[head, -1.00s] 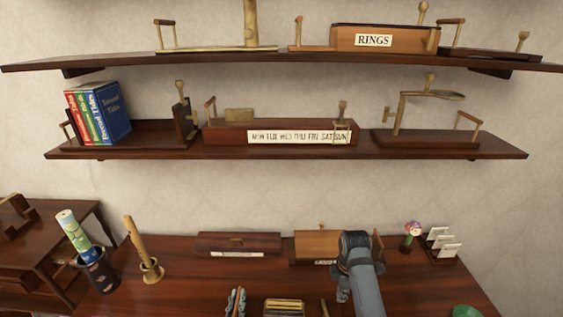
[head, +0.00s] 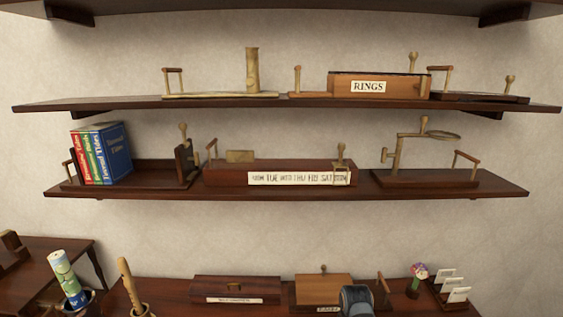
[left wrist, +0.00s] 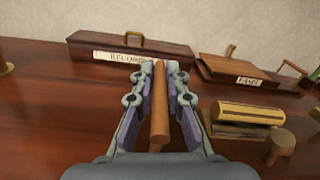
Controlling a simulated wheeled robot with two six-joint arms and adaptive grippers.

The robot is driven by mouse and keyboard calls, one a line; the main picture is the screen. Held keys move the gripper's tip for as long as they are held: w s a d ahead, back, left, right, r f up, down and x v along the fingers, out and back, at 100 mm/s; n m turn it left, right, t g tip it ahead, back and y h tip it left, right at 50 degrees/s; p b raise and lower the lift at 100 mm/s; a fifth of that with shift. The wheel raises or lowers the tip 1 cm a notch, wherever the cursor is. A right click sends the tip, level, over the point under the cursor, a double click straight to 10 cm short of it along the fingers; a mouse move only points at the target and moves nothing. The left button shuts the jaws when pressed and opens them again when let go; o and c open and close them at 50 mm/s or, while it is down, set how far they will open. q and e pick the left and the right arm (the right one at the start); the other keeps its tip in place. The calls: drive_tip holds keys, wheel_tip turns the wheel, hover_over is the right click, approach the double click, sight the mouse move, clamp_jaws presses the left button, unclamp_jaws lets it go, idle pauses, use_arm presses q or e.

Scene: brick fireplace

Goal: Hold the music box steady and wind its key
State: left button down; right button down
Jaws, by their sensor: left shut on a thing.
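In the left wrist view my left gripper (left wrist: 160,70) is shut on a brown wooden rod (left wrist: 160,108), which stands between its two fingers. To its right is a low piece with a brass-coloured cylinder (left wrist: 244,113) on a wooden base, perhaps the music box. A wooden knob (left wrist: 281,143) stands beside it; I cannot tell whether it is the key. The left gripper is outside the head view. My right arm's grey end (head: 357,301) shows at the bottom of the head view; its fingers are hidden.
A box labelled RECORDS (left wrist: 145,46) and a wooden box (head: 323,289) stand along the back of the desk. Left are a wooden stick (head: 128,284) and a patterned roll (head: 63,275). A card holder (head: 452,290) is at right. Two laden shelves hang above.

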drive_tip(key=shift+s+a, duration=0.2)
drive_tip(key=shift+a, duration=0.2)
idle(0.4)
drive_tip(key=shift+s+d, duration=0.15)
drive_tip(key=shift+s, duration=0.2)
drive_tip(key=shift+s, duration=0.4)
drive_tip(key=shift+s, duration=0.2)
drive_tip(key=shift+s, duration=0.45)
drive_tip(key=shift+s, duration=0.15)
idle(0.3)
